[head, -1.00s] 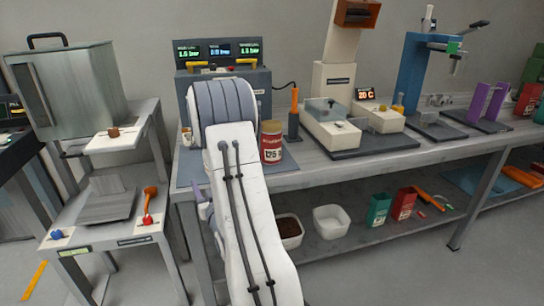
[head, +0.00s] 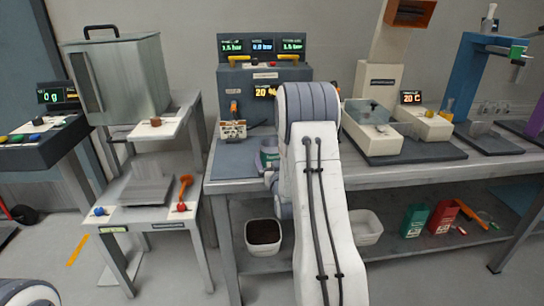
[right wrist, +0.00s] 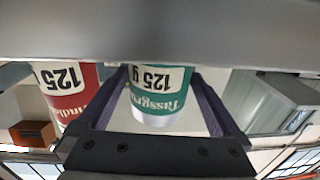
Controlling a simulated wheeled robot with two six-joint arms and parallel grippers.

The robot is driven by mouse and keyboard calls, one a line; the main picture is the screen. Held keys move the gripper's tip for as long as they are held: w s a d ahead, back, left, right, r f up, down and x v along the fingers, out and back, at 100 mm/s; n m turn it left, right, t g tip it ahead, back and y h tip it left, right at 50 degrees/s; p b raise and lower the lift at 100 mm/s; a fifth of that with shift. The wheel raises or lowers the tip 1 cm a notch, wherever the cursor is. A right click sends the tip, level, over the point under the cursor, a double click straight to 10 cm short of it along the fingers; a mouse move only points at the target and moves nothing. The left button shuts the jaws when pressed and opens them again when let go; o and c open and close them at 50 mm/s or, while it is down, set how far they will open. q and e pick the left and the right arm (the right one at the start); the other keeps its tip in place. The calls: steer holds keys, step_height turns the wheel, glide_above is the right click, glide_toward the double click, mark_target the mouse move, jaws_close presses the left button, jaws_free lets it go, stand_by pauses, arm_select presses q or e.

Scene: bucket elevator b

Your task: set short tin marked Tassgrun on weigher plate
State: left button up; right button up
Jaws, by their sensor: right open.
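The green tin marked Tassgrun, 125 g, (right wrist: 160,92) shows upside down in the right wrist view, between the two dark fingers of my right gripper (right wrist: 162,100). The fingers are open with narrow gaps on both sides of it. In the head view the tin (head: 268,155) stands on the bench mat, partly hidden by my right arm; the gripper is mostly hidden there. A grey plate (head: 147,188) lies on the left stand; I cannot tell whether it is the weigher plate. A display reading 0 g (head: 57,95) stands at far left. My left gripper is out of view.
A red 125 tin (right wrist: 70,88) stands close beside the green one in the right wrist view. A card with an orange part (head: 232,130) stands behind the mat (head: 232,162). A metal tank (head: 125,78) stands above the left stand, which has an orange-handled lever (head: 184,192).

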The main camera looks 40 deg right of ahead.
steer(key=shift+x, duration=0.8)
steer(key=c, duration=1)
